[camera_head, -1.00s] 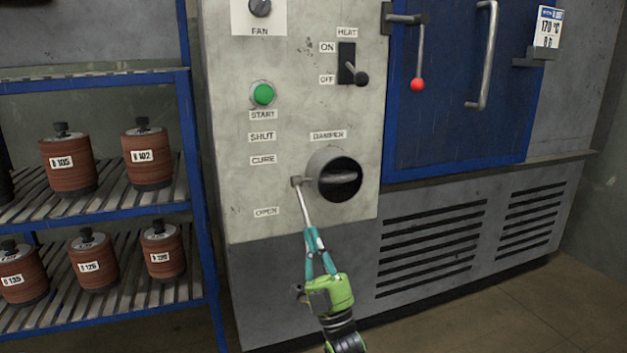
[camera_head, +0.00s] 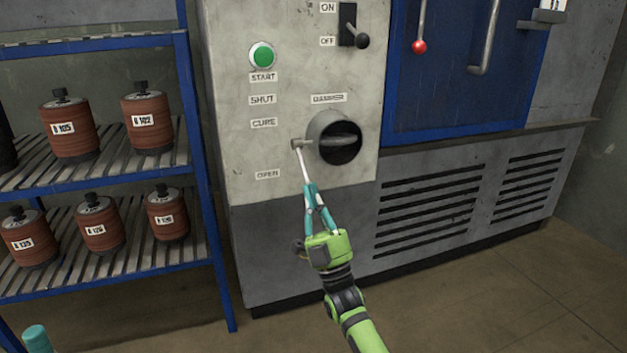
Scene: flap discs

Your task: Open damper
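The damper (camera_head: 345,127) is a round dark opening with a grey rim on the oven's control panel, crossed by a roughly level bar. Its small grey hub (camera_head: 297,144) sticks out at the left of the rim. A thin pale lever (camera_head: 302,166) runs from the hub down towards me. The labels SHUT (camera_head: 262,99), CURE (camera_head: 263,123) and OPEN (camera_head: 268,174) stand to its left. My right gripper (camera_head: 309,190), green with teal fingers, is below the damper. Its fingers come together on the lever's lower end, hiding that end. A teal tip of my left gripper (camera_head: 36,338) shows bottom left.
A blue rack (camera_head: 205,190) with several red-brown labelled stacks stands at the left. The green START button (camera_head: 262,56) and HEAT switch (camera_head: 354,30) are above the damper. A blue oven door (camera_head: 450,75) is at the right. The floor (camera_head: 480,300) at lower right is clear.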

